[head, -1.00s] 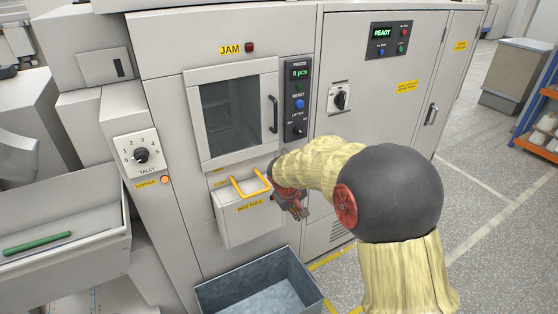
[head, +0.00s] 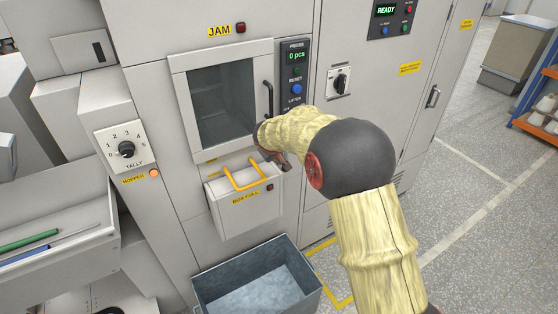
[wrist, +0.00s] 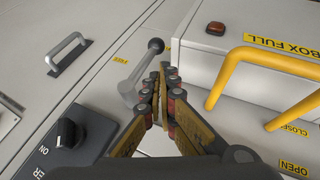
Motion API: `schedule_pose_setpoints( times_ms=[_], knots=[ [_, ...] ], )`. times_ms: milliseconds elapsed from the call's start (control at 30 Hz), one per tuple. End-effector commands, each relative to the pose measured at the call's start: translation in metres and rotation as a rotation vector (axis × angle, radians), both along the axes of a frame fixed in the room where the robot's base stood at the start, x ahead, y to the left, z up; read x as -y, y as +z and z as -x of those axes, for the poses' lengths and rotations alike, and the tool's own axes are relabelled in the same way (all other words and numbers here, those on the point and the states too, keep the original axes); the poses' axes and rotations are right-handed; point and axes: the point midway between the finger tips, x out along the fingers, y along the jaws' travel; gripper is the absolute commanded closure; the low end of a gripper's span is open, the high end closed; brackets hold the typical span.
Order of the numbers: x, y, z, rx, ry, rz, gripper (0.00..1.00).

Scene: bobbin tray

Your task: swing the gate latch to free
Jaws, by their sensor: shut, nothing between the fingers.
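The likely gate latch is a grey lever with a round dark knob (wrist: 135,80) on the pale machine panel in the wrist view. A small yellow label (wrist: 120,60), too small to read, is left of it. My gripper (wrist: 164,75) is shut and empty, its fingertips just right of the lever and below its knob. I cannot tell whether they touch it. In the head view my gripper (head: 281,163) is at the upper right corner of the box-full housing (head: 240,217); the latch is hidden there by my arm.
A grey door handle (wrist: 70,53) and a black rotary knob (wrist: 68,133) are on the left. A grey open bin (head: 210,289) stands on the floor below the housing.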

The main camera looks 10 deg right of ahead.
Motion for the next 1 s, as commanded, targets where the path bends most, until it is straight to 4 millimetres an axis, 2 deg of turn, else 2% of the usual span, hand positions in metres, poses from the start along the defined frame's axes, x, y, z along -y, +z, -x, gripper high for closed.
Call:
schedule_pose_setpoints(
  times_ms=[200,500,1000],
  knots=[
    [0.009,-0.034,-0.021,-0.004,-0.002,0.0,1.0],
    [0.018,-0.065,-0.044,-0.001,0.0,0.0,1.0],
    [0.02,-0.07,-0.048,-0.001,0.0,0.0,1.0]
  ],
)
